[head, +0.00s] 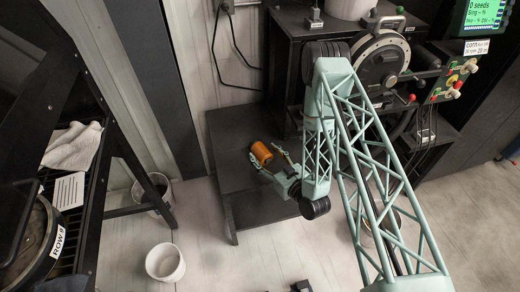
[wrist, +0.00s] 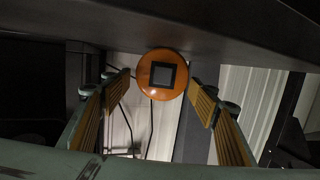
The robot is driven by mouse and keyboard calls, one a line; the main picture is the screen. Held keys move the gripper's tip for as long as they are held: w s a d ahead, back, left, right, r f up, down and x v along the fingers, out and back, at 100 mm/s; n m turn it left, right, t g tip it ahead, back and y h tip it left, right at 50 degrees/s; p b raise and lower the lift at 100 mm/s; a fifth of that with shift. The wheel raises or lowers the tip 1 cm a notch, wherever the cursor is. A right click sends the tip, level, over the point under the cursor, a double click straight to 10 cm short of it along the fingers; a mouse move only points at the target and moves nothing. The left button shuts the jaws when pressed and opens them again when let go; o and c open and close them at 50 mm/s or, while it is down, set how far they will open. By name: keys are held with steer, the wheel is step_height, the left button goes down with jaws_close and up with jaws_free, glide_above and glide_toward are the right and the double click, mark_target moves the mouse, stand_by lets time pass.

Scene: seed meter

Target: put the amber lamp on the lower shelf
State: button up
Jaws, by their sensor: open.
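The amber lamp (head: 261,153) is a small orange cylinder at the low dark shelf (head: 222,158) left of the machine in the head view. In the wrist view the lamp (wrist: 147,77) shows as a round orange end with a dark square in its middle. My gripper (head: 273,162) is open, with its fingers pointing at the lamp. In the wrist view, the lamp shows between the two ribbed fingertips (wrist: 160,84), with a gap visible on each side. I cannot tell whether the lamp rests on the shelf.
The black machine with a round dial (head: 381,60) stands behind my arm. A cable (head: 236,50) hangs on the wall. A white bucket (head: 165,262) stands on the floor, and a dark rack (head: 128,150) is at left. The shelf around the lamp looks clear.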

steer(key=shift+v, duration=3.25)
steer(key=shift+w+a+r, duration=0.1)
steer(key=shift+a, duration=0.15)
steer(key=shift+c, duration=0.2)
